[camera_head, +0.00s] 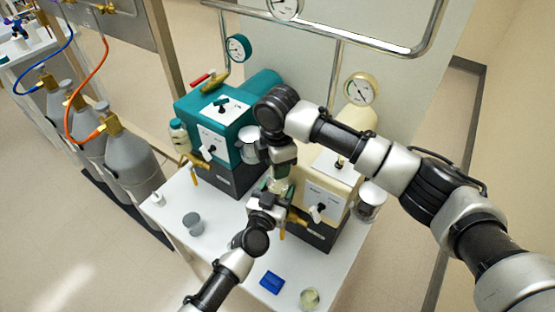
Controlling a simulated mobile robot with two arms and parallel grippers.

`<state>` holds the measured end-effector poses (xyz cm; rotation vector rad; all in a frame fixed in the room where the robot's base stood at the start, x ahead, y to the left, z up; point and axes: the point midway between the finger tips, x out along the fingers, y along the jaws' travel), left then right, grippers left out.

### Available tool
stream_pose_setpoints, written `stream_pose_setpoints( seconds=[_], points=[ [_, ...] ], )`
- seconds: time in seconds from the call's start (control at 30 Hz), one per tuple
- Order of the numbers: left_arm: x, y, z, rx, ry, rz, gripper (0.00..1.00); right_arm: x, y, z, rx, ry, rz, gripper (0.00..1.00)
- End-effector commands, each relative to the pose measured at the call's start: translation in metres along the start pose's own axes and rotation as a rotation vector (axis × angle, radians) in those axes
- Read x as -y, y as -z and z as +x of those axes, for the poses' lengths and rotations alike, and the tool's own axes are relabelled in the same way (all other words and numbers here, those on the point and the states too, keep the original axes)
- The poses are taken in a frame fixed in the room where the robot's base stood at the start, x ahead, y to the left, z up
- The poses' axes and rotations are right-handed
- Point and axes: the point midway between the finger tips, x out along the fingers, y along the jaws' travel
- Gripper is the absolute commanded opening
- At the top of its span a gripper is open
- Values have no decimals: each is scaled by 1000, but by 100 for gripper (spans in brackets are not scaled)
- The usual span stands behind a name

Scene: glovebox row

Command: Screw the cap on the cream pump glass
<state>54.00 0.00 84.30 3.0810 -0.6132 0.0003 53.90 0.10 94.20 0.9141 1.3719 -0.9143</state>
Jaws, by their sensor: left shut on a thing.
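The cream pump (328,192) stands at the right on the white table, next to the teal pump (216,122). My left gripper (273,192) is in front of the cream pump, shut on a small pale, greenish glass (279,173). My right gripper (280,164) comes down from above, right over that glass. Its fingers are too small and overlapped to show whether they are open or shut. I cannot make out a cap between the grippers, or whether one touches the glass. The arms hide part of the cream pump's front.
A clear jar (371,200) hangs at the cream pump's right side. The table bears a grey cup (193,223), a small white bottle (157,199), a blue item (271,281) and a round glass dish (309,298). Grey gas cylinders (130,160) stand at the left.

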Motion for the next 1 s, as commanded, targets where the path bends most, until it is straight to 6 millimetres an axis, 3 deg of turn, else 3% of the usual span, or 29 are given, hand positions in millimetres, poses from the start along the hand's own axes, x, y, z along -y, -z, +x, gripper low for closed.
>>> stream_pose_setpoints(
  seconds=[0.57,1.0],
  points=[
    [0,-1,0,2,0,1,20,0,0,5,1,-1,0,10],
    [0,-1,0,2,0,1,20,0,0,22,1,-1,-1,10]
  ],
)
